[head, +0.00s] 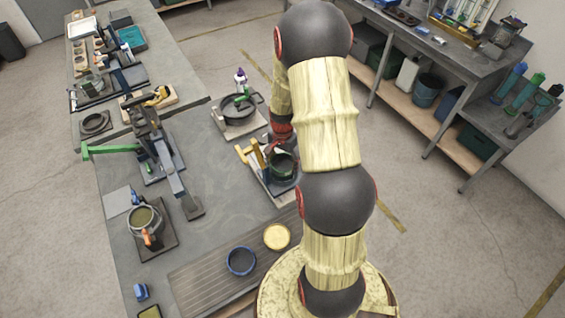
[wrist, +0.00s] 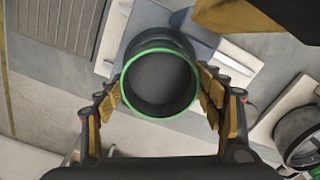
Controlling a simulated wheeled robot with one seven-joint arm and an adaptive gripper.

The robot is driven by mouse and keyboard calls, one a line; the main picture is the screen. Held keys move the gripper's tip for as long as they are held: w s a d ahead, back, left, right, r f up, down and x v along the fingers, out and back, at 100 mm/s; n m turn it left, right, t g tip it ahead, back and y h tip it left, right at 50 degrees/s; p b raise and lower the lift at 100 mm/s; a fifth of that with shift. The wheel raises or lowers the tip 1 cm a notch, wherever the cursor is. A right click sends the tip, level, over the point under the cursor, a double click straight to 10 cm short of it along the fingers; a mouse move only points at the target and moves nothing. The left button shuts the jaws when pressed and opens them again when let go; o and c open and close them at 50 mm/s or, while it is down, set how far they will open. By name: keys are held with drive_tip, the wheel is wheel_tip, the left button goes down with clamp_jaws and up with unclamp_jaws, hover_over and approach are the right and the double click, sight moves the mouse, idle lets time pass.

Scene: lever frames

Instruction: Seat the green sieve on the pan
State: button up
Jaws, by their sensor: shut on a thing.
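The green sieve (wrist: 160,83) is a dark round cup with a bright green rim and a grey inside. In the wrist view it sits between the two finger pads of my gripper (wrist: 162,92), which is shut on its sides. In the head view the sieve (head: 283,166) shows beside my arm, over or by a frame with yellow parts, and the arm partly covers it. I cannot tell whether it touches anything below. I cannot tell which thing is the pan; it may be hidden under the sieve.
A blue-rimmed ring (head: 241,261) and a yellow disc (head: 277,237) lie on a slatted mat (head: 205,288). A dark pot (head: 240,113) stands further back. A lever frame with a green bar (head: 112,150) stands left. A round metal vessel (wrist: 299,132) is at lower right.

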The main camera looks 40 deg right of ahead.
drive_tip(key=shift+f, duration=0.3)
idle(0.5)
drive_tip(key=o, duration=1.3)
drive_tip(key=shift+o, duration=0.2)
wheel_tip(320, 180, up, 12)
idle(0.4)
